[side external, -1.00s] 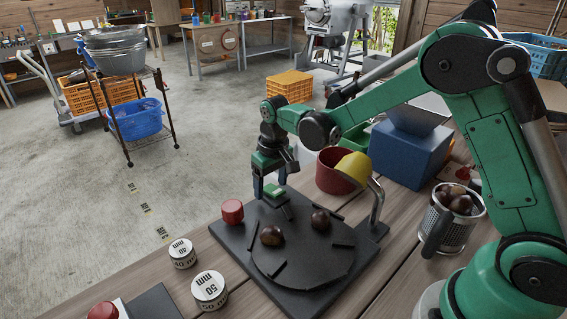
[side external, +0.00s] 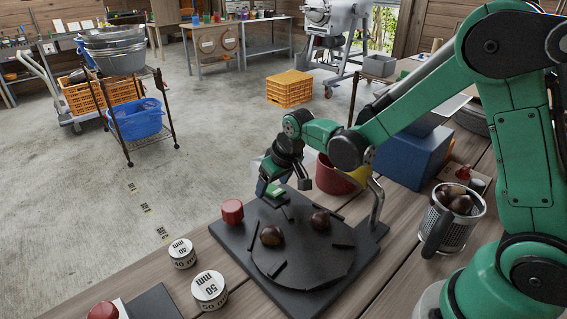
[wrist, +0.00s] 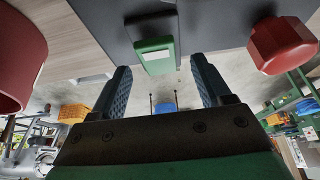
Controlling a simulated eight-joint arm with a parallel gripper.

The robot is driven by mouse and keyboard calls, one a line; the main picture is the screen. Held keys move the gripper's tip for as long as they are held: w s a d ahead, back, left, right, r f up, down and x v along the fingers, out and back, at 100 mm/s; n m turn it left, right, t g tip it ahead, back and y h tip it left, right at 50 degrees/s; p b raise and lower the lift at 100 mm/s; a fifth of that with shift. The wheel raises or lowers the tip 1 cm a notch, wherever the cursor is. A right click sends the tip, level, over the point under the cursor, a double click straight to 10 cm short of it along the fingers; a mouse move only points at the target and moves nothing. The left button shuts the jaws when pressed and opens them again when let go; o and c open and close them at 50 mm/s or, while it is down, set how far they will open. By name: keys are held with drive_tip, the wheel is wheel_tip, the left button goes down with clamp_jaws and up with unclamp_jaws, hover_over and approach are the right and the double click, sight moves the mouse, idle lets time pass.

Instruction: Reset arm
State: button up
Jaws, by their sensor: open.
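My gripper (side external: 283,184) is open and empty, tilted, near the back edge of the dark board (side external: 225,235). In the wrist view its two fingers (wrist: 161,80) stand apart with nothing between them. A green rocker-like part (side external: 275,190) on the board lies just beyond the fingers; it also shows in the wrist view (wrist: 154,55). I cannot tell the exact gap. Two chestnuts, one at the front (side external: 271,236) and one farther right (side external: 320,221), rest on the round plate (side external: 305,258). A red knob (side external: 232,212) sits at the board's left.
A red pot (side external: 335,180) and blue box (side external: 410,158) stand behind the board, close to my arm. A curved metal post (side external: 377,203) rises at its right. A metal basket of chestnuts (side external: 455,215) is farther right. Two white labelled discs (side external: 209,290) (side external: 182,253) lie left.

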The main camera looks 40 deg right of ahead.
drive_tip(key=shift+w+f+g, duration=0.15)
drive_tip(key=shift+f+g, duration=0.05)
drive_tip(key=shift+g, duration=0.1)
drive_tip(key=g, duration=0.3)
drive_tip(key=shift+w, duration=0.35)
drive_tip(key=shift+g, duration=0.3)
wheel_tip(320, 180, up, 6)
drive_tip(key=shift+s+f, duration=0.1)
drive_tip(key=shift+f, duration=0.15)
wheel_tip(320, 180, down, 5)
drive_tip(key=shift+f, duration=0.35)
drive_tip(key=t, duration=0.2)
drive_tip(key=s+t, duration=0.1)
drive_tip(key=t, duration=0.1)
drive_tip(key=shift+r, duration=0.1)
drive_tip(key=v, duration=0.6)
drive_tip(key=shift+s+r+t, duration=1.3)
drive_tip(key=shift+s+r, duration=1.1)
drive_tip(key=shift+s, duration=3.05)
wheel_tip(320, 180, up, 5)
drive_tip(key=n+g, duration=0.7)
drive_tip(key=n, duration=1.1)
hover_over(271, 188)
drive_tip(key=s, duration=0.3)
drive_tip(key=shift+w, duration=0.25)
